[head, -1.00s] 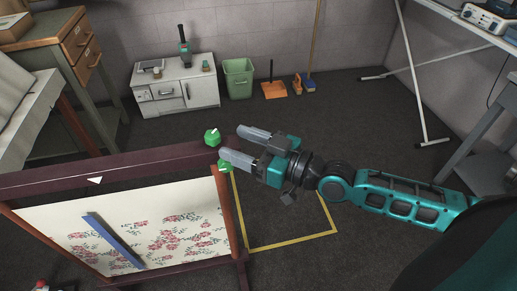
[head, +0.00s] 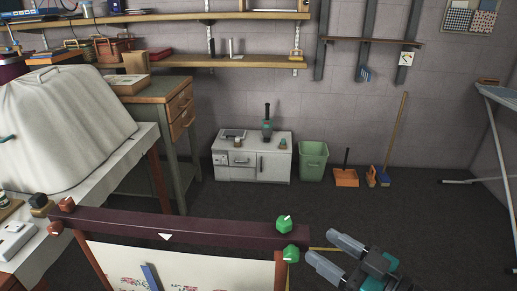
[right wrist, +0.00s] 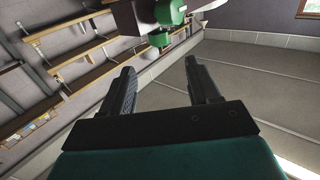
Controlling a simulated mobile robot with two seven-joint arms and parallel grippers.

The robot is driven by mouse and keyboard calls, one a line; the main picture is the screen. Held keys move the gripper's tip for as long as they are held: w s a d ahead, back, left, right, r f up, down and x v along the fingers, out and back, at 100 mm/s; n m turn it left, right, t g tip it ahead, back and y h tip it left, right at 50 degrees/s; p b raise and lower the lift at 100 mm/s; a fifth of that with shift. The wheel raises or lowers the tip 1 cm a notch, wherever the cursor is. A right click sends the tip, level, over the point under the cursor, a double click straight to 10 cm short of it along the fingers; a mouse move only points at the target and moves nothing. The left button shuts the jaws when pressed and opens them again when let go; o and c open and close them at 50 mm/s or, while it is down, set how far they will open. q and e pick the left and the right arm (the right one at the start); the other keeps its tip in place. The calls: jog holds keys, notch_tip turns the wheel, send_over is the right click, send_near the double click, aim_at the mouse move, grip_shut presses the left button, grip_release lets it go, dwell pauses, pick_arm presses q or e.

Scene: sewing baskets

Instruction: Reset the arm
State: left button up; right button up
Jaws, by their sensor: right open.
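My right gripper (head: 328,250) is at the lower right of the head view, just right of the end of a dark wooden frame (head: 190,228). Its two fingers are apart with nothing between them. In the right wrist view the fingers (right wrist: 160,82) are also apart and empty. Green knobs (head: 284,224) sit at the frame's right end, close to the gripper but apart from it. Green knobs (right wrist: 165,15) also show beyond the fingers in the right wrist view. My left gripper is not in view.
A white cabinet (head: 252,165), a green bin (head: 313,160) and an orange dustpan (head: 346,178) stand along the back wall. A table with a white-covered object (head: 65,110) is at left. Wall shelves (head: 215,62) hang above.

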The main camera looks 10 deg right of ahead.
jog(key=s+a+f+m+g+h, duration=0.1)
jog(key=s+a+f+m+h, duration=0.1)
jog(key=f, duration=0.9)
jog(key=shift+s+f+g+h, duration=0.3)
jog(key=shift+s+h, duration=0.2)
jog(key=shift+h, duration=0.6)
jog(key=s+f+g+h, duration=0.1)
jog(key=f, duration=0.1)
jog(key=s+f+m+h, duration=0.1)
jog(key=s+f, duration=0.1)
jog(key=f, duration=0.1)
jog(key=s+f+m+g+h, duration=0.1)
jog(key=f, duration=0.2)
jog(key=shift+s+a+f+g+h, duration=0.2)
jog(key=shift+s+g+h, duration=0.1)
jog(key=shift+h, duration=0.1)
jog(key=shift+c, duration=0.2)
